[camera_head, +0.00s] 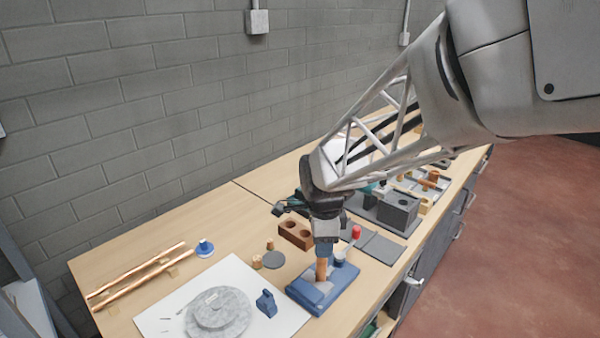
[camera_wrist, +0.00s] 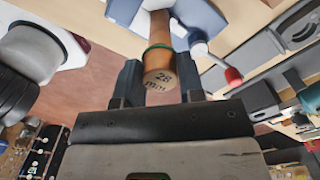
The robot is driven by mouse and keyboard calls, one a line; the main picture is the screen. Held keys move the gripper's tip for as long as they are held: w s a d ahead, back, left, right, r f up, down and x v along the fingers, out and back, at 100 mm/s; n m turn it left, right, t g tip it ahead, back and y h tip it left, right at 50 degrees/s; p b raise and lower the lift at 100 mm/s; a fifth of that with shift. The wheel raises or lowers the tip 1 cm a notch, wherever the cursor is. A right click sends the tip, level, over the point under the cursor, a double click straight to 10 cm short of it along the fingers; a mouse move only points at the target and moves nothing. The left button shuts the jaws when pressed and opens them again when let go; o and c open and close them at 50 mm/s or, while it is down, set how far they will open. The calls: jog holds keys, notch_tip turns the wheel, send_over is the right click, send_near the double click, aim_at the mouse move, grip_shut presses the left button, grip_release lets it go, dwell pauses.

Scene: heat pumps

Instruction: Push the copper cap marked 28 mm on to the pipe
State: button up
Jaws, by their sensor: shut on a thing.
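The copper cap marked 28 (camera_wrist: 161,80) shows end-on in the wrist view, between the two fingers of my gripper (camera_wrist: 159,68). My gripper is shut on it. The cap is in line with the copper pipe (camera_wrist: 158,27), with a green ring where they meet; how far the cap sits over the pipe I cannot tell. In the head view the pipe (camera_head: 322,268) stands upright in a blue holder (camera_head: 323,290) on the bench. My gripper (camera_head: 326,241) is right above it and hides the cap there.
A red-topped item (camera_head: 356,232) is close behind right. A white sheet with a round grey plate (camera_head: 218,312) and long copper pipes (camera_head: 140,277) lie further left.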

jog(key=shift+f, duration=1.1)
dwell(1.2)
jog(key=o, duration=1)
jog(key=shift+c, duration=0.2)
jog(key=shift+r, duration=3.9)
